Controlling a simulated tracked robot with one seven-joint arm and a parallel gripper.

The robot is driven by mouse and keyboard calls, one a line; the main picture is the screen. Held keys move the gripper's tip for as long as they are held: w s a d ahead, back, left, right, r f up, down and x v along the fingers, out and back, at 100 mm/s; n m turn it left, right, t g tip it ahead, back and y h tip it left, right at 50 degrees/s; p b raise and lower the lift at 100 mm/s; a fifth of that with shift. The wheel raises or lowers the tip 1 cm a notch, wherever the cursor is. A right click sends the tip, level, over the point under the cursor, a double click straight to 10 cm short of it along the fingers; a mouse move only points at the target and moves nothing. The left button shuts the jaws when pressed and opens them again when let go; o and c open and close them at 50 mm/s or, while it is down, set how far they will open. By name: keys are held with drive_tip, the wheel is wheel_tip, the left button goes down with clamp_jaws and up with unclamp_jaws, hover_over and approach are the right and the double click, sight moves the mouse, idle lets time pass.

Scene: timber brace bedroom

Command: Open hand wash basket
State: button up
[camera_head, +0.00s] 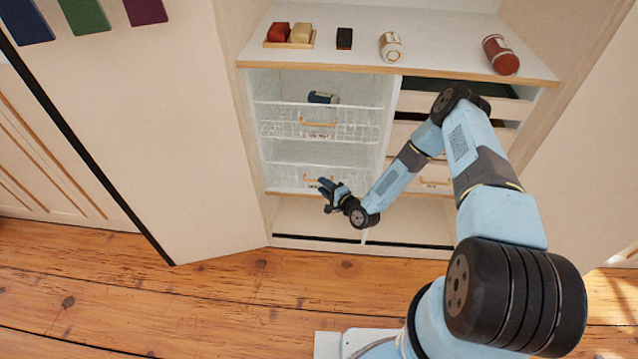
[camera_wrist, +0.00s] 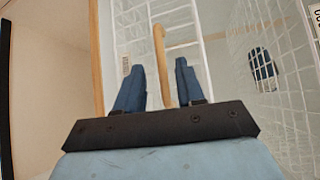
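Two white wire baskets sit one above the other in the cabinet's left bay. The upper basket (camera_head: 350,128) has a wooden handle (camera_head: 318,123) and a dark blue item (camera_head: 323,97) in it. The lower basket (camera_head: 345,176) has a wooden handle partly behind my gripper (camera_head: 322,187). In the wrist view my gripper (camera_wrist: 159,64) has its blue fingers apart. A wooden handle (camera_wrist: 159,50) lies between them, in front of white wire mesh (camera_wrist: 215,60). I see no finger closed on it. Which basket is meant for hand wash is not readable.
The shelf above (camera_head: 365,58) holds a tray of red and tan blocks (camera_head: 290,36), a dark block (camera_head: 344,38), a white jar (camera_head: 391,46) and a red jar (camera_head: 500,54). Drawers (camera_head: 430,172) fill the right bay. The wooden floor (camera_head: 200,300) in front is clear.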

drive_tip(key=shift+x, duration=1.75)
clamp_jaws()
